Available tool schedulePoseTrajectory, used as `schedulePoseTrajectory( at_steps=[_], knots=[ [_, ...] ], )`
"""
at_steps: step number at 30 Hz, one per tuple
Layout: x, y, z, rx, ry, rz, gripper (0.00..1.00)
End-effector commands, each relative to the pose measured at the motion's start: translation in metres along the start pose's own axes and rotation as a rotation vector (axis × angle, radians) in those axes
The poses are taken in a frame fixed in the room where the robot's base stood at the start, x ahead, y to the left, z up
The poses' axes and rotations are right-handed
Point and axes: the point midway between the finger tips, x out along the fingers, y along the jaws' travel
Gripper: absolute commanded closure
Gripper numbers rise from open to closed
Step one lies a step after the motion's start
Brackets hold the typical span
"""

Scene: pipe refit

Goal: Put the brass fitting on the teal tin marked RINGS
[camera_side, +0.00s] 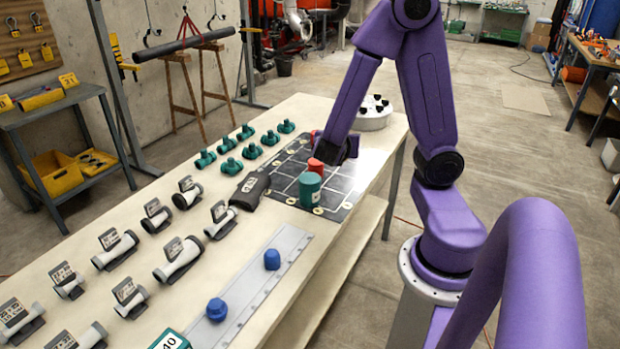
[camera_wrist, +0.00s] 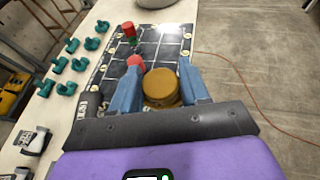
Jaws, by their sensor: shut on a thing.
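My gripper (camera_wrist: 160,76) is shut on the brass fitting (camera_wrist: 162,90), a round golden piece between its two blue fingers in the wrist view. In the side view my gripper (camera_side: 345,152) is over the far right part of the dark gridded mat (camera_side: 283,186); the fitting cannot be made out there. A teal tin (camera_side: 310,190) stands upright on the mat, nearer the side camera than my gripper. Its marking is too small to read. I cannot make out this tin in the wrist view; the fitting and fingers may hide it.
A red piece (camera_side: 315,166) stands close behind the teal tin; a red piece (camera_wrist: 135,62) shows beyond the left finger. A red and green thing (camera_wrist: 129,33) is farther off. Several teal pipe fittings (camera_side: 250,151) and a black object (camera_side: 250,190) lie left of the mat. A white round holder (camera_side: 373,120) stands behind.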

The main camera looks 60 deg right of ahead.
Motion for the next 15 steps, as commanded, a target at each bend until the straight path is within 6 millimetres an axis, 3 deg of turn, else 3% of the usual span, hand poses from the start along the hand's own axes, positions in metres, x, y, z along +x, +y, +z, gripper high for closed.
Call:
schedulePoseTrajectory(
  at_steps=[7, 15],
  knots=[
    [-0.016, -0.001, -0.002, -0.01, -0.002, 0.023, 0.89],
    [0.003, 0.015, -0.005, -0.012, -0.003, 0.021, 0.89]
  ],
)
